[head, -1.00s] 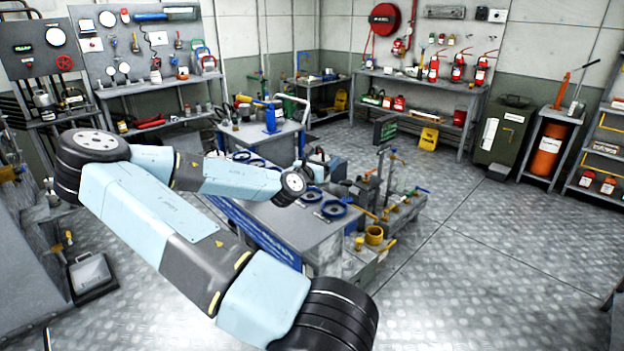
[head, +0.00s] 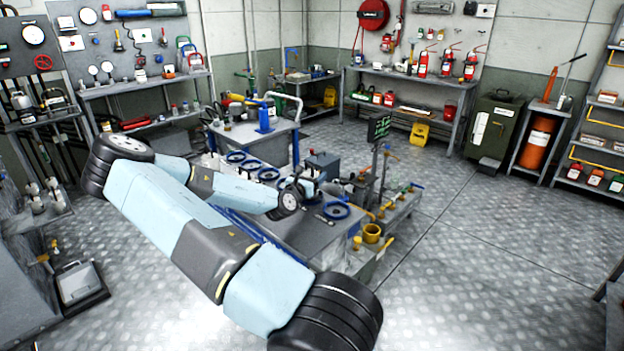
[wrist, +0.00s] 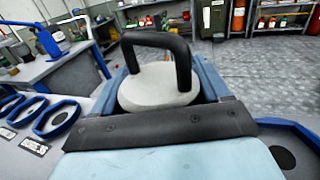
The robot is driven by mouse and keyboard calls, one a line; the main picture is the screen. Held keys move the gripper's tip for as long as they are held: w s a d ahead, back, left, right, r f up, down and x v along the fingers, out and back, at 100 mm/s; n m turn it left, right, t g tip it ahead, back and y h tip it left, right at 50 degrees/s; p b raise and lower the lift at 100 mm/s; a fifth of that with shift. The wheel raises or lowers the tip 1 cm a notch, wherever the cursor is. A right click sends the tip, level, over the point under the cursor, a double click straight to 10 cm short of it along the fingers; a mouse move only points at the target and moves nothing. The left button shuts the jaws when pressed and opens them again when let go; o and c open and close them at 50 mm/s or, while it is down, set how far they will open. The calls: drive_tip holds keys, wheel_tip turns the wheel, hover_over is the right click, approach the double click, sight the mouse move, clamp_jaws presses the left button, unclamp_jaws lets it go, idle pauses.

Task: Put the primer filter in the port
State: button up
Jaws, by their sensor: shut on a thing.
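My gripper (wrist: 160,88) shows in the wrist view with a blue finger on each side. It is shut on a round whitish disc with a black loop handle (wrist: 158,92), which seems to be the primer filter. The disc's underside is hidden. Blue-rimmed round openings (wrist: 56,118) with labels lie on a grey bench at the left of the wrist view, and another blue rim (wrist: 291,150) shows at lower right. In the head view the openings (head: 336,210) sit in the bench top. I cannot tell which is the port. My arm partly covers the bench there.
A post with a dark green-lit sign (head: 379,128), a yellow cup (head: 372,233) and pipe fittings stand at the bench's right end. A smaller table (head: 255,133) with a blue bottle stands behind. The metal floor (head: 480,260) to the right is clear.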

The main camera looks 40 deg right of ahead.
drive_tip(key=shift+s+d+f, duration=0.2)
drive_tip(key=shift+s+f, duration=0.05)
drive_tip(key=shift+f, duration=0.35)
drive_tip(key=shift+c, duration=1.2)
drive_tip(key=o, duration=1.3)
drive_tip(key=shift+d+f, duration=0.1)
drive_tip(key=shift+o, duration=1.3)
drive_tip(key=shift+a, duration=0.6)
drive_tip(key=v, duration=1.1)
